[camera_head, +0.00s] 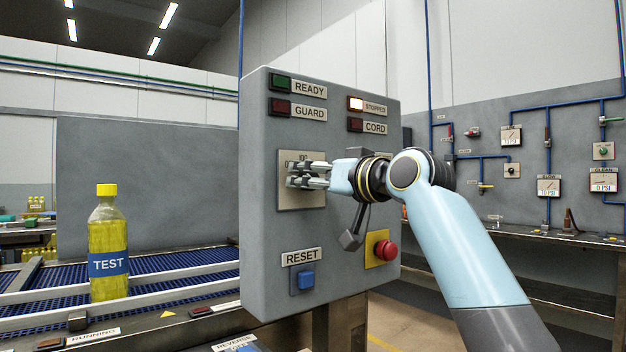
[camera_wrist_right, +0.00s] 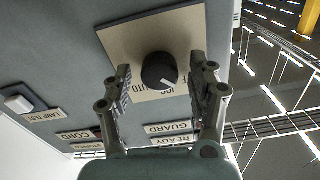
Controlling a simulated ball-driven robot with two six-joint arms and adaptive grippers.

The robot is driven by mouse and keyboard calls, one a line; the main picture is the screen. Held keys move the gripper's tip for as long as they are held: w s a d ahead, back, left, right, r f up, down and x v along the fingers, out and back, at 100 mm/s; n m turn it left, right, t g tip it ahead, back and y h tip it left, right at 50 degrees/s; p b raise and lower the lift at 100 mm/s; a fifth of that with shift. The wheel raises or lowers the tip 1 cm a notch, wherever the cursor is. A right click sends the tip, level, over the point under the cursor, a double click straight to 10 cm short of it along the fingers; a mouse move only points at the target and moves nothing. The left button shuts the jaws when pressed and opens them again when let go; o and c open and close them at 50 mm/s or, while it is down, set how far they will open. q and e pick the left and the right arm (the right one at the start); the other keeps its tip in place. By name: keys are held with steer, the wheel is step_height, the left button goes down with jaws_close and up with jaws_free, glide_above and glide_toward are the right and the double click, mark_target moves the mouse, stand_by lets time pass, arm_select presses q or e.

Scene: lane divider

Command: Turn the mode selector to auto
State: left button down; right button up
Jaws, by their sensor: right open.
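The mode selector is a round black knob (camera_wrist_right: 159,71) on a beige plate (camera_wrist_right: 118,42), seen upside down in the right wrist view. Part of the lettering reads AUTO, and the rest is partly covered by the knob. In the head view the plate (camera_head: 301,200) is on the grey panel's front, and the knob is hidden by my gripper. My right gripper (camera_head: 292,174) is open in front of the plate. Its fingers stand on either side of the knob, with gaps visible on both sides. My left gripper is out of view.
The grey control panel (camera_head: 262,250) also carries a blue reset button (camera_head: 306,280) and a red emergency button (camera_head: 386,249) below my wrist. The STOPPED lamp (camera_head: 355,104) is lit. A yellow TEST bottle (camera_head: 108,235) stands on the conveyor to the left.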

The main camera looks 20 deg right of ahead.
steer(key=shift+w, duration=0.2)
steer(key=shift+c, duration=0.4)
steer(key=c, duration=1.1)
steer(key=shift+o, duration=0.2)
steer(key=shift+f+m+p, duration=0.15)
steer(key=shift+m+p, duration=8.85)
steer(key=shift+p, duration=0.9)
